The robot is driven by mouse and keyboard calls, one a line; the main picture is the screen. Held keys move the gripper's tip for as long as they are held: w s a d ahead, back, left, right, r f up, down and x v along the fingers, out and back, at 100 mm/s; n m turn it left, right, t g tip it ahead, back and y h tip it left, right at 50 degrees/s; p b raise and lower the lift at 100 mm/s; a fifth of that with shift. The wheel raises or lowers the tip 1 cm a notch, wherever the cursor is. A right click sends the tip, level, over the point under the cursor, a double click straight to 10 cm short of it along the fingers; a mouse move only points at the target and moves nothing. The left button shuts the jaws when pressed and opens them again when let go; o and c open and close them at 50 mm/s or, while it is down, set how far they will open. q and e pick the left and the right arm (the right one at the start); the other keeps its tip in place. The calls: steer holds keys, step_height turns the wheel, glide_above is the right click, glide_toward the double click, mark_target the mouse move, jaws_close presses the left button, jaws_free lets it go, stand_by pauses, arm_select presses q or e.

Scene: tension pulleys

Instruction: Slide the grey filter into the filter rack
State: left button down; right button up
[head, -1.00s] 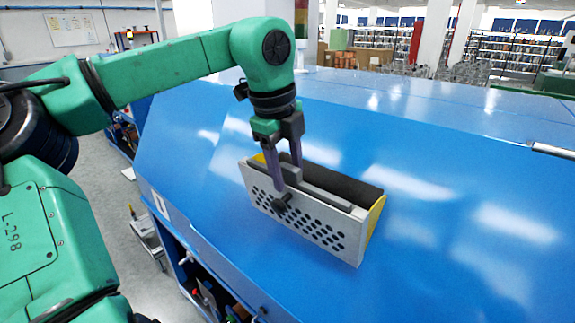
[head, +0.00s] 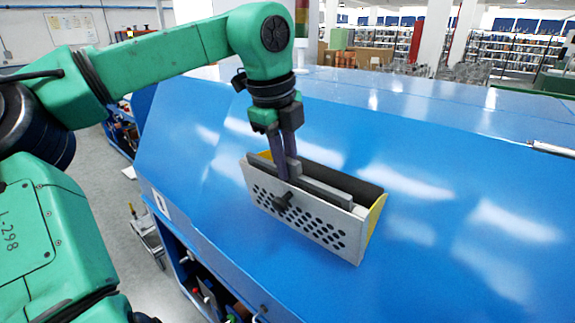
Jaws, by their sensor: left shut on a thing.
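The filter rack (head: 325,239) lies on the sloping blue surface near the middle of the head view. It has a pale front plate with round holes and yellow ends. The grey filter (head: 325,193) is a flat grey panel inside the rack, its top edge showing behind the front plate. My left gripper (head: 284,181) points down from above, its purple fingers shut on the grey filter at its left part. The fingers partly hide the filter, and the front plate hides its lower part. My right gripper is not in view.
A dark panel (head: 343,180) stands in the rack behind the grey filter. The blue machine surface (head: 450,225) around the rack is clear. Its left edge drops to the floor.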

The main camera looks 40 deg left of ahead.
arm_select(q)
steer(key=shift+v, duration=1.3)
steer(key=shift+w, duration=0.15)
steer(key=shift+r, duration=0.15)
steer(key=shift+r, duration=0.2)
steer(key=shift+v, duration=1.75)
steer(key=shift+v, duration=2)
